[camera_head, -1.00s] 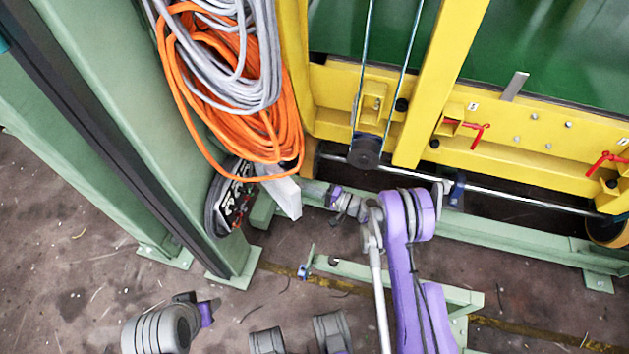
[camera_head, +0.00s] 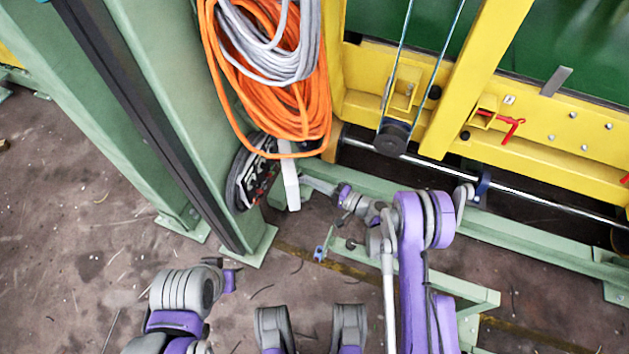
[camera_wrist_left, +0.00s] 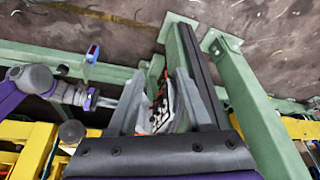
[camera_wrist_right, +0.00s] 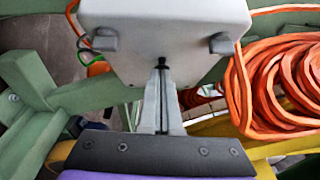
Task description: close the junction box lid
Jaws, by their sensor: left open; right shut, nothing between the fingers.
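The junction box (camera_head: 255,180) is mounted on the side of a green column, open, with dark insides and red parts showing. Its pale lid (camera_head: 291,180) stands out from the box, nearly edge-on in the head view. My right gripper (camera_head: 308,182) is shut and empty, with its tips right beside the lid. In the right wrist view, a pale panel (camera_wrist_right: 165,35), seemingly the lid, fills the top, with the shut fingertips (camera_wrist_right: 161,66) at its lower edge; contact is unclear. My left gripper (camera_wrist_left: 160,85) is open and empty. The box (camera_wrist_left: 163,105) shows between its fingers, farther off.
Orange cable (camera_head: 300,115) and grey cable (camera_head: 270,45) hang just above the box. The green column (camera_head: 180,110) stands left. A yellow frame (camera_head: 540,145) and low green beams (camera_head: 540,238) lie to the right. Bare floor (camera_head: 75,235) is left of the column.

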